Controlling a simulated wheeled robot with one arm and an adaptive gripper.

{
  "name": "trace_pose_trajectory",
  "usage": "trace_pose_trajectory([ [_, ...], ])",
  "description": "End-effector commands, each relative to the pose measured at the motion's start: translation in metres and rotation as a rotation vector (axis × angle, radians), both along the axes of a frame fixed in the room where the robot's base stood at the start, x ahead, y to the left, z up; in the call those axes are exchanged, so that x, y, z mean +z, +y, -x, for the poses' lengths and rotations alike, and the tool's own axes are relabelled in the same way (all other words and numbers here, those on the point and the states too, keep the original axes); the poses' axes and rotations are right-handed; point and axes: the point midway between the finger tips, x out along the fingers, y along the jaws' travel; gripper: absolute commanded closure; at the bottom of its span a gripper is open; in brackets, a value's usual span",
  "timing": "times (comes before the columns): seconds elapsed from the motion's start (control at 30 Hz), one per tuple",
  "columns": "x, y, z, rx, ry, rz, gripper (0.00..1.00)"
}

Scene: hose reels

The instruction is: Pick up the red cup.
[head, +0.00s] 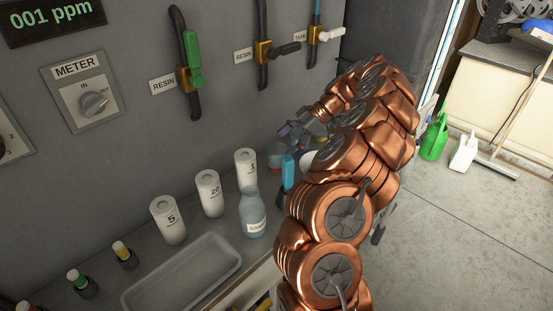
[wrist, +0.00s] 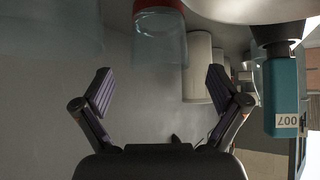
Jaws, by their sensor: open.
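The red cup (wrist: 158,38) is a clear vessel with a red band, at the top middle of the wrist view. In the head view, a reddish clear shape (head: 274,161) on the counter, partly hidden, appears to be the same cup. My gripper (wrist: 160,88) is open, its two dark fingers spread wide with nothing between them. In the wrist view the cup is above the fingertips, roughly centred between them and apart from them. In the head view my gripper (head: 291,132) is near the wall above the reddish shape, largely hidden by my copper arm.
A teal device (wrist: 283,95) is right of the fingers in the wrist view. White cylinders (wrist: 197,65) are beyond the fingers. Another clear vessel (wrist: 60,30) is at upper left. A labelled bottle (head: 253,217) and a shallow tray (head: 228,252) are on the counter.

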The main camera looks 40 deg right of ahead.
Motion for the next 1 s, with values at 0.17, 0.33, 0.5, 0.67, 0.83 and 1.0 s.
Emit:
trace_pose_trajectory([
  [0.17, -0.013, 0.014, -0.006, 0.003, 0.002, -0.002, 0.03],
  [0.33, -0.025, 0.023, -0.012, -0.002, 0.000, 0.001, 0.03],
  [0.5, -0.027, 0.025, -0.013, -0.001, -0.001, 0.001, 0.03],
  [0.67, -0.027, 0.025, -0.013, -0.001, -0.001, 0.001, 0.10],
  [0.83, -0.027, 0.025, -0.013, -0.001, -0.001, 0.001, 0.27],
  [1.0, -0.027, 0.025, -0.013, -0.001, 0.000, 0.001, 0.45],
])
